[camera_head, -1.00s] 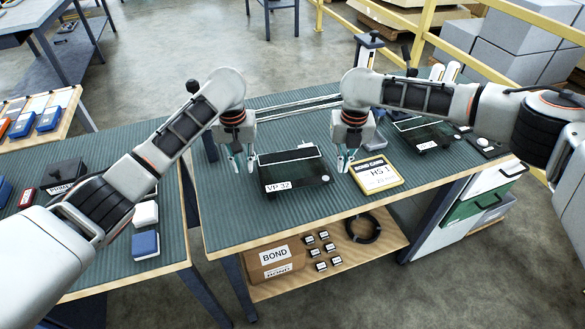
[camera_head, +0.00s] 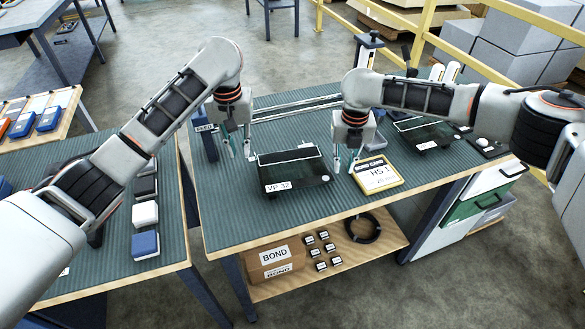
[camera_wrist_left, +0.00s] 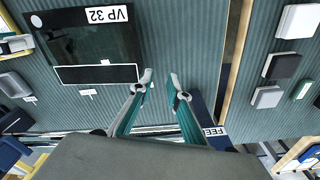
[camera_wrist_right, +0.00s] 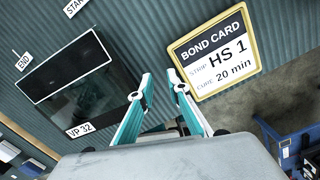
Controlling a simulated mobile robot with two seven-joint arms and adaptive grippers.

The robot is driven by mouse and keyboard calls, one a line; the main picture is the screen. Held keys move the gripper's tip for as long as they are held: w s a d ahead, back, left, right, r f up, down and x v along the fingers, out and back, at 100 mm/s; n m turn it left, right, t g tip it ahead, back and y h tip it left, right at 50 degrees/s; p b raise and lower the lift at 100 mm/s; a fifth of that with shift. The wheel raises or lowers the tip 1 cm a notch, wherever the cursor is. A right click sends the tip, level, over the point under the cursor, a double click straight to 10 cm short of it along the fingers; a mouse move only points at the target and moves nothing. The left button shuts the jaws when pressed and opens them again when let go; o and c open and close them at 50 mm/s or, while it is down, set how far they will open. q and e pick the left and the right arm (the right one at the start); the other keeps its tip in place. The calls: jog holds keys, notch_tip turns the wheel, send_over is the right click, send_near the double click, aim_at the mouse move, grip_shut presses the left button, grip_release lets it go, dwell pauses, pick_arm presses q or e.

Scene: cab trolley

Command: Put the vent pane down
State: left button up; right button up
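The vent pane (camera_head: 299,175), a dark glass panel labelled VP 32, lies on the green ribbed mat of the middle table. It also shows in the left wrist view (camera_wrist_left: 105,40) and the right wrist view (camera_wrist_right: 95,100). My left gripper (camera_head: 238,150) is open and empty, left of the pane and apart from it. In its wrist view the fingertips (camera_wrist_left: 161,80) are spread beyond the pane's edge. My right gripper (camera_head: 344,165) is open and empty, just right of the pane, between it and the bond card; its fingertips (camera_wrist_right: 160,77) show a clear gap.
The yellow-edged bond card (camera_head: 377,175), reading HS 1, lies right of the pane. Another dark panel (camera_head: 425,132) lies further right. Metal rails (camera_head: 295,108) run behind the pane. START (camera_wrist_right: 75,7) and END (camera_wrist_right: 23,61) tags lie near it. The mat in front is clear.

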pick_arm(q)
jog(key=r, duration=0.5)
jog(key=shift+s+r, duration=0.25)
pick_arm(e)
notch_tip(320, 180, up, 12)
jog(key=shift+s, duration=0.4)
